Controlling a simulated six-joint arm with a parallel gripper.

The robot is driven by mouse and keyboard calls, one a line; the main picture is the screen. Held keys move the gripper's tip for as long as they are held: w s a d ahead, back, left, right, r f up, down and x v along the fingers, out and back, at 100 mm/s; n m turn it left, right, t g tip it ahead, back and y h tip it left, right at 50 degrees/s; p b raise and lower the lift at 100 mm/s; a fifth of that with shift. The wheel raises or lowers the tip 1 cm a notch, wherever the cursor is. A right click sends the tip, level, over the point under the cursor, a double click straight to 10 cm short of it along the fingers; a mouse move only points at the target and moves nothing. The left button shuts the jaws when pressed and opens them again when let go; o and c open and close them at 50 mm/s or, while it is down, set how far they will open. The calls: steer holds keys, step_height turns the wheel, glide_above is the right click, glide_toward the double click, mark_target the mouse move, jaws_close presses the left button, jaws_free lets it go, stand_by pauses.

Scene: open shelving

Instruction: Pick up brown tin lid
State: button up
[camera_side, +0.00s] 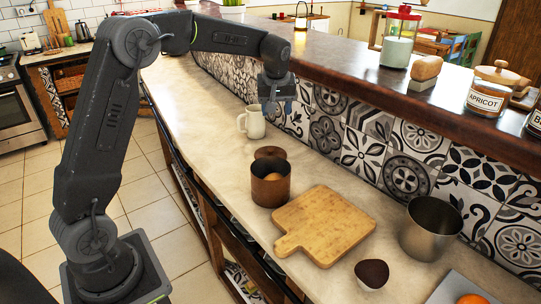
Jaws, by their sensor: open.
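A brown tin (271,190) stands open on the pale counter, with something orange-brown inside it. A brown round lid (270,152) shows just behind the tin. I cannot tell whether it lies flat on the counter or leans on the tin. My gripper (275,108) points down, open and apart from the lid, above and behind it in the picture. Its fingers are small and dark here, and nothing shows between them. A cream mug (253,124) stands beside and below my gripper, to its left.
A wooden cutting board (325,225) lies right of the tin. A metal pot (431,228) and a small dark-topped bowl (372,274) stand further right. The patterned tile wall and raised dark ledge (350,75) bound the counter at the back. The ledge holds jars and bread.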

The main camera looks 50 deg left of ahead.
steer(key=w+a+f+n, duration=0.2)
steer(key=w+a+f, duration=0.2)
steer(key=a+f, duration=0.15)
glide_above(270, 149)
steer(key=d, duration=0.2)
steer(key=shift+n+g, duration=0.3)
steer(key=shift+g, duration=0.1)
steer(key=x, duration=0.2)
steer(key=d+x, duration=0.1)
steer(key=x, duration=0.5)
steer(key=shift+s+d+f, duration=0.3)
steer(key=shift+s+d, duration=0.05)
steer(key=shift+d, duration=0.05)
steer(key=shift+y, duration=0.3)
steer(key=shift+s+x, duration=0.15)
steer(key=shift+x, duration=1.35)
steer(key=shift+s+x, duration=0.15)
steer(key=shift+x, duration=1.35)
steer(key=shift+s+a, duration=0.1)
steer(key=shift+a, duration=0.05)
steer(key=c, duration=1)
steer(key=shift+r, duration=0.15)
